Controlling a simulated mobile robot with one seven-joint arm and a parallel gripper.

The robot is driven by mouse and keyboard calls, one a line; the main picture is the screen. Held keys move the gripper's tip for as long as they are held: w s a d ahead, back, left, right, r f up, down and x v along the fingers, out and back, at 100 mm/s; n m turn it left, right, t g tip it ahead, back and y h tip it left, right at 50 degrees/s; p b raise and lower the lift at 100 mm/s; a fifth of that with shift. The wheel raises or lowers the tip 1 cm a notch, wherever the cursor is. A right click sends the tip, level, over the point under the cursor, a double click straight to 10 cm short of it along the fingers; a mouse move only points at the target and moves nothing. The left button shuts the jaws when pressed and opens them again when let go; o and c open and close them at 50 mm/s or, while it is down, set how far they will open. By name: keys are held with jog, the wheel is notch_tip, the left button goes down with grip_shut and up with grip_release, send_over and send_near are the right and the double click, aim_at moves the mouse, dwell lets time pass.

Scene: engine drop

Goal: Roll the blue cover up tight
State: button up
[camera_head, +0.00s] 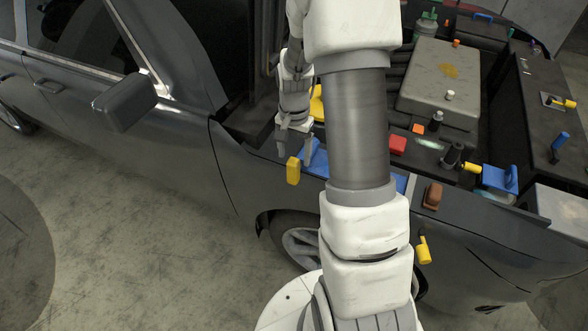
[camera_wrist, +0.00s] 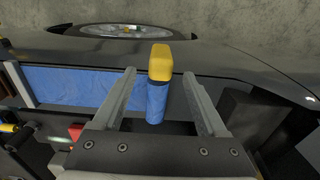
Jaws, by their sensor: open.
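The blue cover (camera_wrist: 80,88) lies as a flat, slightly wrinkled strip along the fender edge at the left of the wrist view. Its blue part also shows in the head view (camera_head: 315,160), with its middle hidden behind my arm. A blue roll-like piece (camera_wrist: 156,103) with a yellow block-shaped end (camera_wrist: 159,63) stands at the strip's right end. The yellow end also shows in the head view (camera_head: 293,171), over the fender side. My gripper (camera_wrist: 159,74) is open, its fingers on either side of this piece with gaps visible. In the head view my gripper (camera_head: 294,148) is just above the yellow end.
The open engine bay has a grey engine cover (camera_head: 440,82), a red block (camera_head: 398,145), a brown handle (camera_head: 432,196) and a blue part (camera_head: 497,179) with yellow bits nearby. The car's side mirror (camera_head: 126,103) sticks out at left. Floor beside the car is clear.

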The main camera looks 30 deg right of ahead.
aim_at(294, 170)
notch_tip(294, 170, down, 7)
jog(key=shift+f, duration=0.1)
jog(key=shift+c, duration=0.3)
grip_shut()
